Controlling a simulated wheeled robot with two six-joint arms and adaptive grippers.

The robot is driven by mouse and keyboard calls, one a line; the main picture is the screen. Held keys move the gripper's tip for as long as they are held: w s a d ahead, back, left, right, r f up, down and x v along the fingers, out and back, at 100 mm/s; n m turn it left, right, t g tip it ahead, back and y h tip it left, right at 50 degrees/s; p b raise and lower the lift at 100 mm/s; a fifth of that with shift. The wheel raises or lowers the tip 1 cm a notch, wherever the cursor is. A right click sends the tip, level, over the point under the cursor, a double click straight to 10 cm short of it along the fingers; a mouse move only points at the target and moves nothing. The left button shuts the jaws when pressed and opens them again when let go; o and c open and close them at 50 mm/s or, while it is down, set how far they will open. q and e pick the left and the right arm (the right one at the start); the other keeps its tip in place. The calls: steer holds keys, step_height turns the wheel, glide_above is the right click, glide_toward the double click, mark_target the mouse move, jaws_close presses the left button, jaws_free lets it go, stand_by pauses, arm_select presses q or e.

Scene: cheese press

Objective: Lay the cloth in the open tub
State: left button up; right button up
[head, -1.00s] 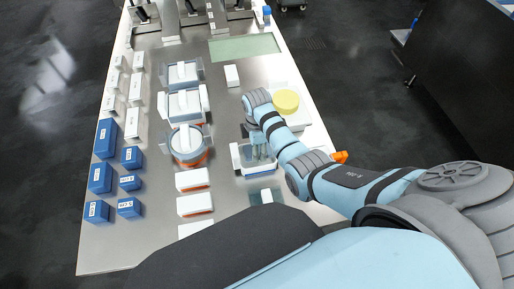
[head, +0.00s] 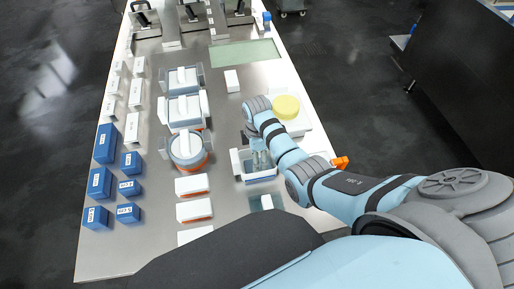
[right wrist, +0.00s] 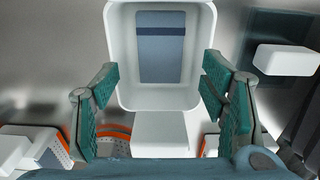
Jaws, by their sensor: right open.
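The open tub (head: 240,172) is a white, rounded, rectangular container on the metal table, below my right arm. It also shows in the right wrist view (right wrist: 119,50), seen from above. A flat blue-grey rectangle with a darker band, which looks like the cloth (right wrist: 160,60), lies on the tub's floor. My right gripper (head: 260,158) is over the tub and partly hides it. In the right wrist view its teal fingers (right wrist: 160,100) are wide apart with nothing between them. My left gripper is not in view.
White moulds (head: 186,148) stand in a column left of the tub. Blue boxes (head: 100,182) stand at the left. A yellow round (head: 286,107) sits on a white stand right of my wrist. A white block (head: 232,81) and green mat (head: 245,53) lie farther back.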

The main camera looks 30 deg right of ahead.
step_height(320, 180, up, 13)
steer(key=p, duration=0.3)
steer(key=shift+f, duration=0.15)
